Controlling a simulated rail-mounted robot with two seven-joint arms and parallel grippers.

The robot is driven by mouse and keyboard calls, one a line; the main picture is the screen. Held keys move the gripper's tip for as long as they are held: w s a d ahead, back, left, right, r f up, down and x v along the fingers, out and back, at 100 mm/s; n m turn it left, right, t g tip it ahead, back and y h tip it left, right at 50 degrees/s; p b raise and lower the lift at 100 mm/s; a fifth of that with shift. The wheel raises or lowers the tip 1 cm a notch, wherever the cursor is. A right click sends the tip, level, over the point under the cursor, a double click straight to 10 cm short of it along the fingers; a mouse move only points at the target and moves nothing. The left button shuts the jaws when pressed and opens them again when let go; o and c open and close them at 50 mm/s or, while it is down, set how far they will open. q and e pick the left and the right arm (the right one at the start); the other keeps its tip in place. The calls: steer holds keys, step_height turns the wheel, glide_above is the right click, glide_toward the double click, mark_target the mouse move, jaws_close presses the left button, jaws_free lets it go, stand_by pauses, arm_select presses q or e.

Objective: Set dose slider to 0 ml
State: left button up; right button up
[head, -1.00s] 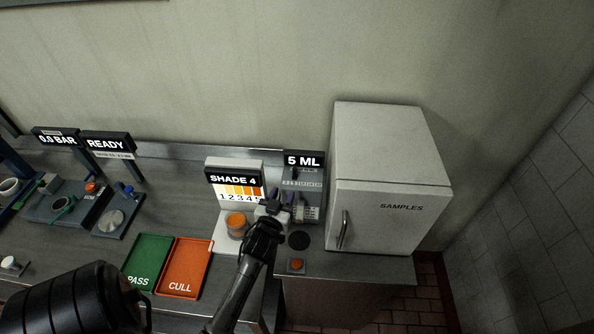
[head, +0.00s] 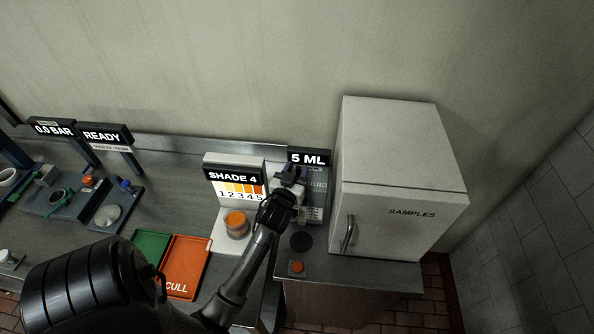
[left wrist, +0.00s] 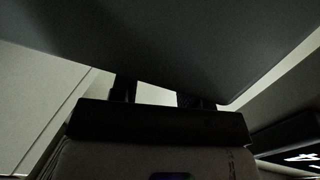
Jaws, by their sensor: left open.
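The dose station stands against the back wall beside the white cabinet, and its sign (head: 309,158) reads 5 ML. Below the sign is a grey panel (head: 317,186) with a scale. My left gripper (head: 289,174) is open at the upper left of this panel, just under the sign. The gripper hides most of the slider area, so I cannot make out the slider knob or whether the fingers touch it. In the left wrist view, the two dark fingers (left wrist: 160,94) are apart, below a large dark surface that fills the top. My right gripper is not in view.
The SHADE 4 display (head: 234,177) and a jar with orange contents (head: 236,224) stand just left of my gripper. The white SAMPLES cabinet (head: 398,180) is close on the right. An orange button (head: 297,267) and dark disc (head: 301,241) lie in front.

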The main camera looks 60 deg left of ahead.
arm_select(q)
jaws_close()
stand_by(0.5)
